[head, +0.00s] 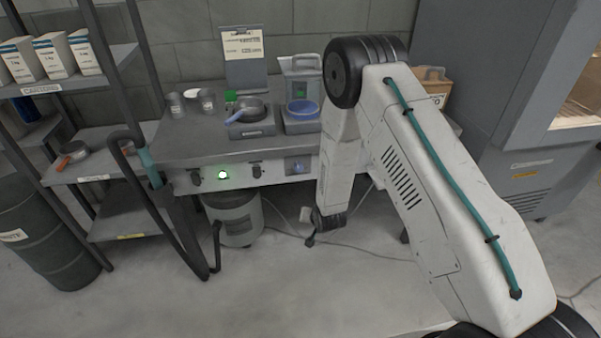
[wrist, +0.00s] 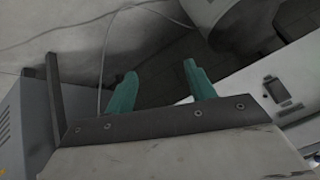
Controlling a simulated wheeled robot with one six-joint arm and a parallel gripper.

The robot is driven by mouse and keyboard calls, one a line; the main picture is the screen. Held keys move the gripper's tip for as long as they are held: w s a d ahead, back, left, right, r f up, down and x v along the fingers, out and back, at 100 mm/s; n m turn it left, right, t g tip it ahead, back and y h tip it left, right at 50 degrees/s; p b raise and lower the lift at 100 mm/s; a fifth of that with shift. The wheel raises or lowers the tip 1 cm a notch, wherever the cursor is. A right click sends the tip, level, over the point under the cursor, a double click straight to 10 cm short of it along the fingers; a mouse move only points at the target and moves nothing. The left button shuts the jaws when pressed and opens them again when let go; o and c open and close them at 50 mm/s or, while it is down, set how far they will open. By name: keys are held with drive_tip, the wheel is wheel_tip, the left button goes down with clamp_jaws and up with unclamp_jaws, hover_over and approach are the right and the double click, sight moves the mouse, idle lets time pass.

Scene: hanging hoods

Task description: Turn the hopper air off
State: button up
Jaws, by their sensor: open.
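The bench's front panel (head: 275,173) carries the controls in the head view. From left to right they are a dark knob (head: 195,177), a lit green button (head: 222,174), another dark knob (head: 256,171) and a blue knob (head: 297,166). Their labels are too small to read, so I cannot tell which one is the hopper air. A clear hopper-like container (head: 301,82) stands on the bench. My gripper is open and empty in the wrist view (wrist: 160,88), with teal fingers apart. In the head view, the end of my arm hangs low before the panel's right end, touching no control.
A grey canister (head: 235,222) stands under the bench, with cables on the floor to its right. A dark bent tube and shelf rack (head: 110,170) stand at the left. A grey cabinet (head: 470,130) is at the right. The front floor is clear.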

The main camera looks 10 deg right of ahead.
drive_tip(key=w+f+m+t, duration=0.1)
drive_tip(key=w+t, duration=0.3)
drive_tip(key=m+t, duration=0.3)
drive_tip(key=t, duration=0.3)
approach(299, 169)
drive_tip(key=w, duration=0.8)
drive_tip(key=shift+w, duration=0.15)
drive_tip(key=shift+n, duration=0.3)
drive_tip(key=c, duration=1)
